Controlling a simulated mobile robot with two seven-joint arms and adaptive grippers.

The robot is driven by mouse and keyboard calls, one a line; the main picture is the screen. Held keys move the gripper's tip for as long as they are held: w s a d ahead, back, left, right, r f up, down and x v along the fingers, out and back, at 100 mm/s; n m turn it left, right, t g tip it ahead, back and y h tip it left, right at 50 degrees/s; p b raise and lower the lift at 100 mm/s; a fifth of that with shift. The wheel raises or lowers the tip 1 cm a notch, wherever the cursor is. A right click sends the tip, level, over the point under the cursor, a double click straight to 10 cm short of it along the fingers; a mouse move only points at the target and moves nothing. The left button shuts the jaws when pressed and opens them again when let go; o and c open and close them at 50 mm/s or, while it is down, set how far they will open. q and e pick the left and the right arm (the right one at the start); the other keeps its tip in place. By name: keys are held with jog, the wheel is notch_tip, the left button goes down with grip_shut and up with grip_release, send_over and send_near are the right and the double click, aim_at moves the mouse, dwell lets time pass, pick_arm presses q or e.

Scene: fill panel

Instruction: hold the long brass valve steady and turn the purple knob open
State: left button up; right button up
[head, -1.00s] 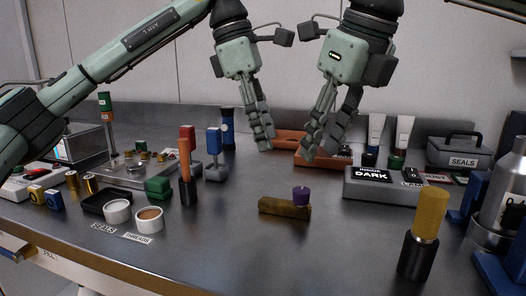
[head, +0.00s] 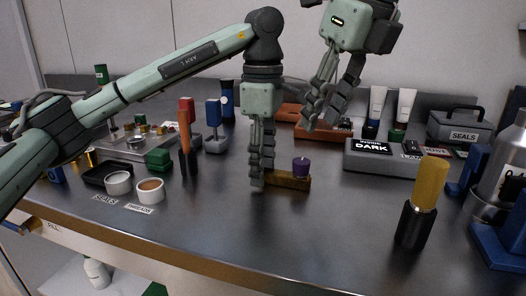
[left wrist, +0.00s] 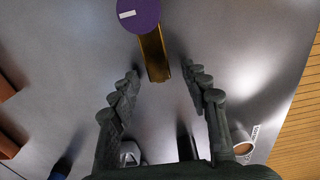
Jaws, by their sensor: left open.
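The long brass valve (head: 285,180) lies on the grey bench, with the purple knob (head: 301,167) on top near its right end. My left gripper (head: 258,184) points down at the valve's left end and hides part of it. In the left wrist view, the brass body (left wrist: 156,58) has its end between the open, spread fingertips (left wrist: 162,75), with a gap on each side. The purple knob (left wrist: 138,14) is cut by the top edge there. My right gripper (head: 319,120) hangs open and empty above and behind the valve.
A yellow-topped black cylinder (head: 420,205) stands at the right front. A grey block labelled DARK (head: 380,158) is behind right. Two small cups (head: 150,190) and an orange-handled tool (head: 186,145) are on the left. The bench in front of the valve is clear.

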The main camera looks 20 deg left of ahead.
aim_at(302, 161)
pick_arm(q)
jog(key=shift+c, duration=0.6)
grip_shut()
pick_arm(e)
jog(key=o, duration=0.3)
jog(key=shift+f, duration=0.1)
jog(key=s+d+m+t+y, duration=0.2)
jog(key=s+d+t+y, duration=0.1)
jog(key=s+d+t, duration=0.1)
jog(key=x, duration=1.2)
jog(key=shift+s+a+f, duration=0.15)
jog(key=shift+a+f, duration=0.15)
jog(key=shift+f, duration=0.05)
jog(key=shift+c, duration=0.4)
grip_shut()
